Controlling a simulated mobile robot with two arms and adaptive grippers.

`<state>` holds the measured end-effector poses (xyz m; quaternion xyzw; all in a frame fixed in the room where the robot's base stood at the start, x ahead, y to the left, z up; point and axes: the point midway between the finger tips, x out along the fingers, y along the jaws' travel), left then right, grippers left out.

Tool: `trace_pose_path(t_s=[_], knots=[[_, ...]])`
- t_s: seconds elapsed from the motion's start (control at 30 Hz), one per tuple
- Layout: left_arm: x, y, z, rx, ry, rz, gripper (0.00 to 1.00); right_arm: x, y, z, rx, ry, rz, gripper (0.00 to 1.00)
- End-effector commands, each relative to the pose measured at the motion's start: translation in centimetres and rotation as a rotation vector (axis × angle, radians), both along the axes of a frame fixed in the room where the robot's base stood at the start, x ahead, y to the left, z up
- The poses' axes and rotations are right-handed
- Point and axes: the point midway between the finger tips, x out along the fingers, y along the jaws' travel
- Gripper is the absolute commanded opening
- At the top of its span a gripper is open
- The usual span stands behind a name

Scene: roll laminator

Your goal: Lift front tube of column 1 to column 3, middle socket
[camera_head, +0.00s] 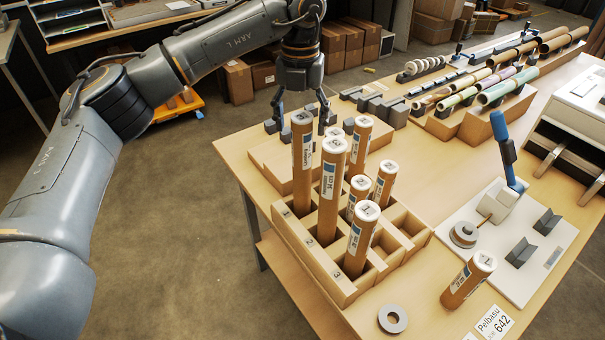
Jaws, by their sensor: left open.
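The tube rack (352,291) stands at the table's near left edge, with columns marked 1, 2 and 3. The front tube of column 1 (302,165) is a tall brown cardboard tube with a white cap, upright in its socket. My left gripper (301,117) is open, pointing down, its fingers to either side of that tube's top in the picture. I cannot tell whether they are around it or behind it. In column 3, a tube (360,243) stands in front; the cells behind it (386,247) look empty, partly hidden. My right gripper is not in view.
Other tubes (329,195) stand close by in the rack. A separate tube (468,281) and a grey ring (392,319) are on the table to the right. A white board with a blue-handled tool (505,145) lies beyond. Rolls fill the back racks.

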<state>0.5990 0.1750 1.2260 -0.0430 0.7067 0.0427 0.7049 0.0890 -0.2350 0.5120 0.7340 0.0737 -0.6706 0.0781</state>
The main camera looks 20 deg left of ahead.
Motion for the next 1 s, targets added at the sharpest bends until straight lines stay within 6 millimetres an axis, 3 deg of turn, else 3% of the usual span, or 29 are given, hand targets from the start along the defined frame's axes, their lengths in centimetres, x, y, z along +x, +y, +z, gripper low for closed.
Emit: trace_pose_path(t_s=[0.2, 0.4, 0.6, 0.93, 1.0], knots=[[-0.1, -0.4, -2.6, 0.0, 0.005, -0.001, 0.67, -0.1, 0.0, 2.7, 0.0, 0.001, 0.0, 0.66], [-0.1, -0.3, -4.6, 0.001, 0.002, 0.0, 0.67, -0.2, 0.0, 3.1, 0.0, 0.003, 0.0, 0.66], [0.0, -0.4, -4.7, 0.0, 0.0, 0.0, 0.67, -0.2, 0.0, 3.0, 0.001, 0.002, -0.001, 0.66], [-0.1, -0.4, -4.7, 0.001, 0.001, 0.0, 0.0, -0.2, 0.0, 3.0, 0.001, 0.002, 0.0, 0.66], [0.0, -0.4, -4.7, 0.001, 0.001, 0.0, 0.0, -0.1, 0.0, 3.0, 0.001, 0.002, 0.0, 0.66]])
